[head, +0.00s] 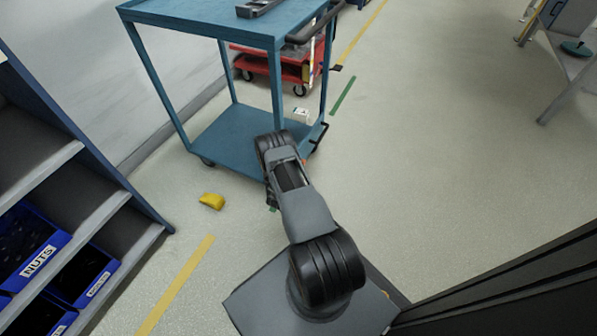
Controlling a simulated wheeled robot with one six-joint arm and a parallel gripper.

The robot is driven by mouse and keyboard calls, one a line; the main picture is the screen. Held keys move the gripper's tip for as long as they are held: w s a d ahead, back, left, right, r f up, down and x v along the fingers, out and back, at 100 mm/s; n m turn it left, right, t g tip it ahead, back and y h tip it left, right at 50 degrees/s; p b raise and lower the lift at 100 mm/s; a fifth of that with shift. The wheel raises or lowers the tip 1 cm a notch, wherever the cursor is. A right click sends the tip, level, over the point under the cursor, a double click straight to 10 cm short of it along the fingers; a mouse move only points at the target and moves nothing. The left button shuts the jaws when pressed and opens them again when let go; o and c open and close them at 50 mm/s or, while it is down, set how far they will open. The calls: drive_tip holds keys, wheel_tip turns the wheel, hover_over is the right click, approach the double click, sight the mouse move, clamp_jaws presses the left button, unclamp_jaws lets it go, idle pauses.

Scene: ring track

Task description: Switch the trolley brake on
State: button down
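The blue trolley (200,14) stands ahead of me in the head view, with an upper deck, thin legs and a lower shelf (225,135). A black bar (320,136) sticks out at the right edge of the lower shelf; it may be the brake lever, but I cannot tell its setting. A black push handle (315,25) is at the right end of the upper deck. My arm reaches toward the near right corner of the lower shelf and hides part of it. My gripper (271,198) points down beside that corner, mostly hidden by my arm; its fingers are unclear.
A yellow wedge-like block (212,201) lies on the floor left of my gripper. A shelf rack with blue bins (35,245) stands at the left. A red cart (270,65) is behind the trolley. A dark panel (510,300) is at lower right. Floor to the right is clear.

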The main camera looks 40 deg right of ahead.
drive_tip(key=r+p+v, duration=0.1)
drive_tip(key=p+v, duration=0.2)
drive_tip(key=v, duration=1)
drive_tip(key=shift+r+p, duration=0.25)
drive_tip(key=shift+p, duration=0.1)
drive_tip(key=shift+w, duration=0.1)
drive_tip(key=s+f+m+g+y+p, duration=0.1)
drive_tip(key=s+f+m+g+y, duration=0.2)
drive_tip(key=s+m+g+y, duration=1.2)
drive_tip(key=w+a+r+m+t, duration=0.2)
drive_tip(key=w+m+t, duration=0.55)
drive_tip(key=m, duration=0.45)
drive_tip(key=w+d+r+m+t+h+p, duration=0.1)
drive_tip(key=w+d+r+m+t+h, duration=0.1)
drive_tip(key=w+d+r+m+t, duration=0.3)
drive_tip(key=d+r+m+t, duration=0.1)
drive_tip(key=d+r+m, duration=0.2)
drive_tip(key=d+m, duration=0.1)
drive_tip(key=shift+w+r+m+t, duration=0.2)
drive_tip(key=shift+w+m+t, duration=0.2)
drive_tip(key=shift+m, duration=0.1)
